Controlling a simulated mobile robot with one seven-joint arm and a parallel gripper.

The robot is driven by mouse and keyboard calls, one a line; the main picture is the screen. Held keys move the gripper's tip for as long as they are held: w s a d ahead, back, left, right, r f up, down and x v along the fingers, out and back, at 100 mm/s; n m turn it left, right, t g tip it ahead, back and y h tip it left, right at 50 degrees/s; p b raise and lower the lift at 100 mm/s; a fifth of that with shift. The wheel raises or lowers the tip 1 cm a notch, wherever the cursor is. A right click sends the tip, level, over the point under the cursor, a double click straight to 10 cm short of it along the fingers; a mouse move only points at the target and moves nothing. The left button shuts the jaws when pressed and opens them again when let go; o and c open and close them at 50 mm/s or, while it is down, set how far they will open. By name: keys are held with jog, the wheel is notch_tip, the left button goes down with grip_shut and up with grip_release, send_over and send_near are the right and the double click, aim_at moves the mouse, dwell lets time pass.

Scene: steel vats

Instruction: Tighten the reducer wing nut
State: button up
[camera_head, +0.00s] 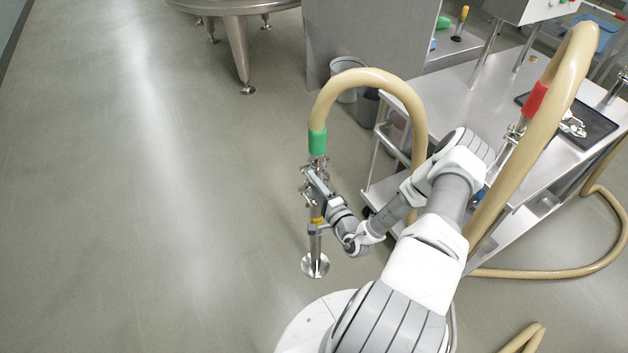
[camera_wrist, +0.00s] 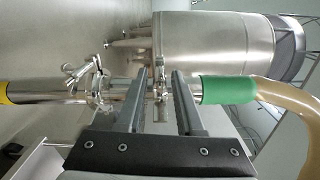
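A tan hose with a green cuff (camera_head: 317,142) joins a steel upright pipe (camera_head: 315,243) with a round foot on the floor. The green cuff (camera_wrist: 228,90) also shows in the wrist view. There, one clamp with a wing nut (camera_wrist: 161,78) sits between my fingers, near the cuff. A second, larger clamp with a wing nut (camera_wrist: 84,72) lies to the left, outside my fingers. Which one is the reducer's is not clear. My gripper (camera_wrist: 160,76) is open, its fingers on either side of the nearer clamp, with gaps showing. In the head view my gripper (camera_head: 314,180) partly hides the clamps.
A steel cart (camera_head: 460,100) stands on the right, with a black tray (camera_head: 595,128) on top. A second hose with a red cuff (camera_head: 536,98) arches over it. Grey bins stand behind the first hose. A steel vat (camera_head: 236,8) is at the back. The floor on the left is clear.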

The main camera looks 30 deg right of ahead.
jog(key=shift+c, duration=0.2)
grip_shut()
jog(key=shift+m, duration=0.4)
